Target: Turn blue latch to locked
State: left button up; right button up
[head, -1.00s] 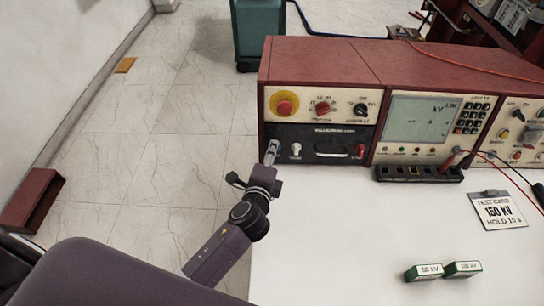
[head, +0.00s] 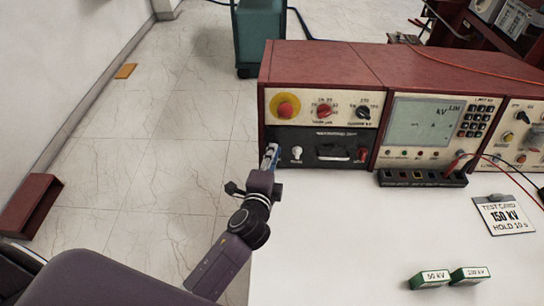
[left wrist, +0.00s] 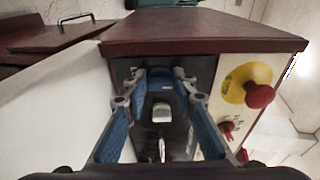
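The blue latch (left wrist: 160,78) is on the left end of the black front panel (left wrist: 125,72), below the dials of the red cabinet. In the left wrist view it lies between my left gripper's fingertips (left wrist: 160,74), with a finger on either side. The fingers are apart, and I see no clear contact with the latch. In the head view my left gripper (head: 270,156) reaches up to the panel's left end and hides most of the latch there. Whether the latch is locked I cannot tell. My right gripper is not in view.
A white knob (head: 296,153), a handle (head: 333,152) and a red knob (head: 363,153) sit along the same panel. A red stop button (head: 285,108) is above. Green blocks (head: 430,279) and a test card (head: 503,214) lie on the white bench (head: 340,235).

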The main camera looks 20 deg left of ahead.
pick_arm(q)
jog(key=o, duration=0.4)
jog(key=v, duration=1.2)
